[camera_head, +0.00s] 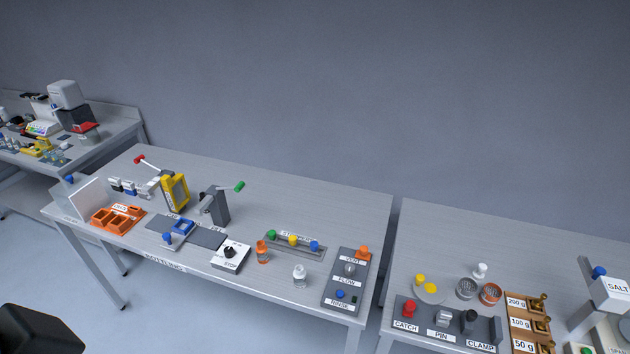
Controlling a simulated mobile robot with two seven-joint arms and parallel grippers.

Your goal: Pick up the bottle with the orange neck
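A small bottle with an orange neck (262,246) stands upright on the middle table, right of the white dial box. Its lower body looks clear with an orange label or band. A similar bottle with a white neck (300,273) stands upright to its right and nearer the front edge. A dark block at the bottom left corner looks like part of my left gripper (40,330). It is far to the left of the bottle and its fingers cannot be made out. My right gripper is not in view.
The middle table (310,200) is bare at the back. A white dial box (231,256) is left of the bottle. A rack with coloured knobs (293,250) lies behind, and a grey control panel (347,283) stands to the right. A gap separates the right table (450,225).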

